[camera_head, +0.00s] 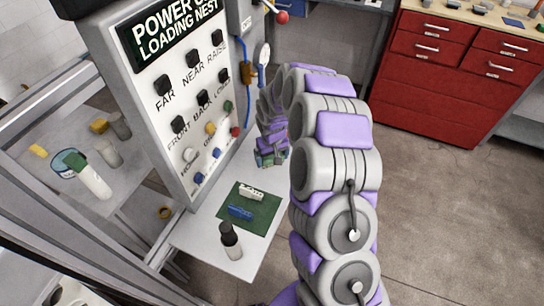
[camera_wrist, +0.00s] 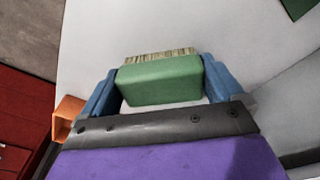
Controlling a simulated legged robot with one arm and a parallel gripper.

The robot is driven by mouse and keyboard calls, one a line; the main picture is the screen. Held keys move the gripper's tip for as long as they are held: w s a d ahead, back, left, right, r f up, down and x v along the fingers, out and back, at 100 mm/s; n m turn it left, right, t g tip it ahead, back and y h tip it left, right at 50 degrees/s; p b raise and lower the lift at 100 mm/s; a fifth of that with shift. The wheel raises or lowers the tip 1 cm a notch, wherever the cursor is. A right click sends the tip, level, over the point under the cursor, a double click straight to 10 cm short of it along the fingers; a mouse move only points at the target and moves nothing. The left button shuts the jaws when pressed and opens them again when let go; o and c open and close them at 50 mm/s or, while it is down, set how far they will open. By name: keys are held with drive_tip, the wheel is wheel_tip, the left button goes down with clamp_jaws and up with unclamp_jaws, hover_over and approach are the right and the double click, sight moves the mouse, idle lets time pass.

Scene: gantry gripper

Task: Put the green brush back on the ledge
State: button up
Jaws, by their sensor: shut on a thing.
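My gripper (camera_wrist: 160,76) has its blue fingers closed on both ends of the green brush (camera_wrist: 162,84). The brush is a green block with pale bristles along its far edge. In the head view my gripper (camera_head: 271,158) is low beside the right side of the control panel, at the back end of the white ledge (camera_head: 197,236). The brush is small and partly hidden there. In the wrist view the white ledge (camera_wrist: 150,28) lies behind the brush. I cannot tell whether the brush touches it.
On the ledge are a green mat (camera_head: 262,213) with a white block (camera_head: 250,193) and a blue block (camera_head: 240,212), and a dark-topped bottle (camera_head: 230,240). The control panel (camera_head: 190,120) stands at the left. An orange part (camera_wrist: 67,115) is near the left finger.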

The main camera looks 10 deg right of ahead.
sight(272, 158)
drive_tip(key=o, duration=1)
drive_tip(key=shift+r, duration=0.15)
drive_tip(key=r+p, duration=0.1)
drive_tip(key=r, duration=0.3)
drive_tip(key=s+r+p, duration=0.1)
drive_tip(key=r, duration=0.3)
drive_tip(key=r+p, duration=0.1)
drive_tip(key=r, duration=0.3)
drive_tip(key=shift+s+a, duration=0.15)
drive_tip(key=shift+s, duration=0.1)
drive_tip(key=s+r+g, duration=0.1)
drive_tip(key=s+r, duration=0.5)
drive_tip(key=s, duration=0.4)
drive_tip(key=s+r, duration=0.6)
drive_tip(key=s, duration=1)
drive_tip(key=s+r+m+g, duration=0.1)
drive_tip(key=s, duration=0.6)
drive_tip(key=s+g, duration=0.1)
drive_tip(key=s, duration=0.6)
drive_tip(key=shift+s+r+m, duration=0.15)
drive_tip(key=shift+r+m, duration=0.15)
drive_tip(key=shift+m, duration=0.1)
